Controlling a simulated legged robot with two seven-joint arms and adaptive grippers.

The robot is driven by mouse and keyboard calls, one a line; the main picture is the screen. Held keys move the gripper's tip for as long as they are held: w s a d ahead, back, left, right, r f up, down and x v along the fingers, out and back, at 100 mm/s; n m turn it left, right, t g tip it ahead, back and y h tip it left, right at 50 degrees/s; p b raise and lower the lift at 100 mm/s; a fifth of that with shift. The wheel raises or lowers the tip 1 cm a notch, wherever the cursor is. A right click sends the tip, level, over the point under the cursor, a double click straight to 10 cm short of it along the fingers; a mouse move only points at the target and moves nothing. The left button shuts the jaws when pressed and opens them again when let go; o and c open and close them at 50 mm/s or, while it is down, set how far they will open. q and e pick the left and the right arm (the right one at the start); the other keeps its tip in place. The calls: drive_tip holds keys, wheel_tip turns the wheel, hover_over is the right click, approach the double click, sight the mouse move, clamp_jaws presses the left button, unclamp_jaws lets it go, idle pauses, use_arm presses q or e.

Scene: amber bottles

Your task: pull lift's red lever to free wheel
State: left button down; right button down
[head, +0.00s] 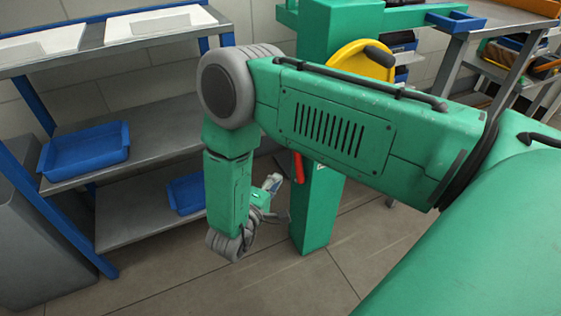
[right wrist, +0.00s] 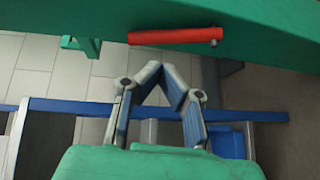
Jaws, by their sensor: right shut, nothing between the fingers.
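The red lever (head: 298,167) sits on the side of the green lift column (head: 317,215), partly behind my right arm. In the right wrist view the red lever (right wrist: 172,36) lies level across a green face of the lift (right wrist: 90,14). The yellow wheel (head: 356,58), with a dark handle, is higher on the lift, its lower part hidden by my arm. My right gripper (head: 274,182) is low, just left of the lever. In the right wrist view my right gripper (right wrist: 162,72) has its fingertips together and empty, below the lever with a gap between. My left gripper is out of view.
A grey shelf rack (head: 135,140) with blue posts stands at left, holding a blue bin (head: 85,150) and a lower blue bin (head: 186,194), close to my right forearm. Another bench (head: 480,25) stands at back right. The tiled floor in front is clear.

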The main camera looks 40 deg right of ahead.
drive_tip(key=s+a+f+y, duration=0.3)
drive_tip(key=s+f+y, duration=0.55)
drive_tip(key=y, duration=0.25)
drive_tip(key=s+a+m+g+y, duration=0.3)
drive_tip(key=s+g, duration=0.3)
drive_tip(key=s, duration=1.1)
drive_tip(key=shift+s+a+m+y, duration=0.2)
drive_tip(key=shift+m+y, duration=0.1)
drive_tip(key=shift+y, duration=0.4)
